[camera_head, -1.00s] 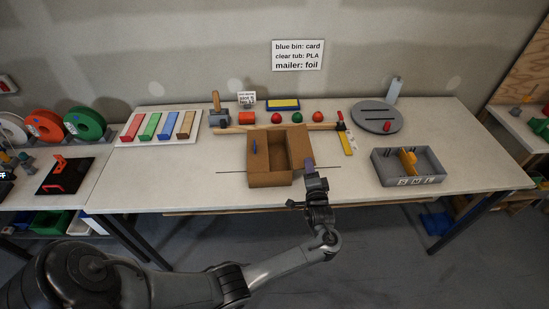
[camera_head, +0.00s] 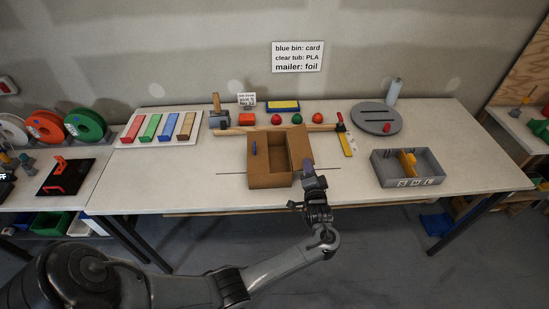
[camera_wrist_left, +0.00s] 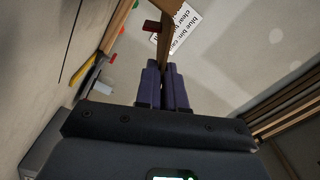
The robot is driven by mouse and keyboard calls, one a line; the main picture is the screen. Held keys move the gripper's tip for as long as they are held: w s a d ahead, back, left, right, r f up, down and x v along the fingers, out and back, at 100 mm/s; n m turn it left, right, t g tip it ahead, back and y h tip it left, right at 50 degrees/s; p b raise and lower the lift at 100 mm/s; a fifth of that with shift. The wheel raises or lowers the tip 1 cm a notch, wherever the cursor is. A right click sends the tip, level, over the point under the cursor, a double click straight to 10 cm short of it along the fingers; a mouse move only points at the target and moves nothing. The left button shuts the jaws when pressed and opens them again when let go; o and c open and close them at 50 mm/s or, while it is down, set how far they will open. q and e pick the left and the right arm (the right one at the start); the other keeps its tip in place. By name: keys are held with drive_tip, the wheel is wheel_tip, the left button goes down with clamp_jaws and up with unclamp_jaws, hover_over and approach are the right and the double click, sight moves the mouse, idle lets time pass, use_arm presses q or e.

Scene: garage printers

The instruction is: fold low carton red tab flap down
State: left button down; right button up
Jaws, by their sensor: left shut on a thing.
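The low carton (camera_head: 270,181) is an open brown cardboard box near the table's front edge. A blue tab (camera_head: 254,147) stands at its left side. The right-hand flap (camera_head: 299,147) leans outward to the right. In the left wrist view, this brown flap (camera_wrist_left: 164,45) runs down between my purple fingers, with the red tab (camera_wrist_left: 152,26) on it just beyond them. My left gripper (camera_head: 309,167) is shut on the flap at the carton's right side; it also shows in the left wrist view (camera_wrist_left: 163,82). The red tab cannot be made out in the head view.
A grey divided tray (camera_head: 408,180) stands to the right and a grey round disc (camera_head: 376,118) behind it. A wooden bar (camera_head: 270,128) and several coloured items lie behind the carton.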

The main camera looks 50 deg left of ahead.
use_arm(q)
drive_tip(key=shift+s+a+r+n, duration=0.2)
drive_tip(key=shift+r+n, duration=0.3)
drive_tip(key=shift+n, duration=0.7)
drive_tip(key=shift+s, duration=0.1)
drive_tip(key=n, duration=0.1)
drive_tip(key=s+r+n, duration=0.1)
drive_tip(key=n, duration=0.2)
drive_tip(key=shift+s+a+r+n+p, duration=0.2)
drive_tip(key=shift+a+n+p, duration=0.1)
drive_tip(key=shift+a+p, duration=0.1)
drive_tip(key=shift+s+a+r+n+b, duration=0.1)
drive_tip(key=shift+s+a+n, duration=0.15)
drive_tip(key=shift+n, duration=0.5)
drive_tip(key=shift+s+a+r+n+b, duration=0.1)
drive_tip(key=shift+s+n, duration=0.2)
drive_tip(key=shift+n, duration=0.4)
drive_tip(key=shift+s+a+r+n+b, duration=0.1)
drive_tip(key=shift+s+a+n, duration=0.15)
drive_tip(key=shift+n, duration=0.5)
